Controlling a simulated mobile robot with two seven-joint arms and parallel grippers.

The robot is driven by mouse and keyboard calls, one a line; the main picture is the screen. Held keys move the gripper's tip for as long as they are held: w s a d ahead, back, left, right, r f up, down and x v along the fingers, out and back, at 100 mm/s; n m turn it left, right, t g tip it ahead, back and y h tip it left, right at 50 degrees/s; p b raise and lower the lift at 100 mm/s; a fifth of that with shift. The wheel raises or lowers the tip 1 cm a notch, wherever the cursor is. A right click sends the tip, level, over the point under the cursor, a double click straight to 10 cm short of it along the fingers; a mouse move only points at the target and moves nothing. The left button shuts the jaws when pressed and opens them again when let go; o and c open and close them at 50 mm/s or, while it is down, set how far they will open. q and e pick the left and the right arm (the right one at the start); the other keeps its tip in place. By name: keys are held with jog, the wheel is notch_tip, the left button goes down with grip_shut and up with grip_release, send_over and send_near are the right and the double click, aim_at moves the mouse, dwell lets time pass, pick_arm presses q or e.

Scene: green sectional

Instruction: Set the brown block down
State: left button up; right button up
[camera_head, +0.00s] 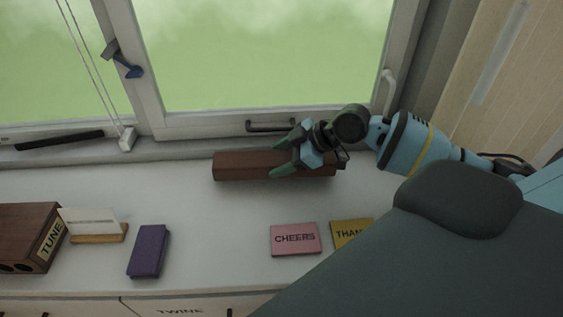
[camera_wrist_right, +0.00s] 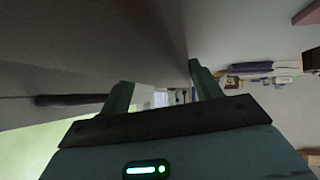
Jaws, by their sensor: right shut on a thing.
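The brown block (camera_head: 240,166) is a long dark-brown bar lying level, lengthwise along the window side of the white top (camera_head: 200,215). My right gripper (camera_head: 280,157) is shut on it right of its middle, with green fingers across it. In the right wrist view the block (camera_wrist_right: 95,40) fills the upper left as a large brownish face, with the gripper's fingers (camera_wrist_right: 160,88) at its near side. Whether its underside touches the white top is hard to tell. My left gripper is not in view.
A pink CHEERS card (camera_head: 295,239) and a yellow card (camera_head: 350,233) lie nearer the front. A purple box (camera_head: 149,251), a card in a wooden stand (camera_head: 97,236) and a brown TUNE box (camera_head: 25,235) are at left. The window frame (camera_head: 200,122) runs behind. The middle is clear.

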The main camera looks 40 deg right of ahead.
jog(key=shift+f, duration=0.95)
jog(key=o, duration=1.3)
jog(key=shift+o, duration=0.2)
jog(key=shift+v, duration=3.75)
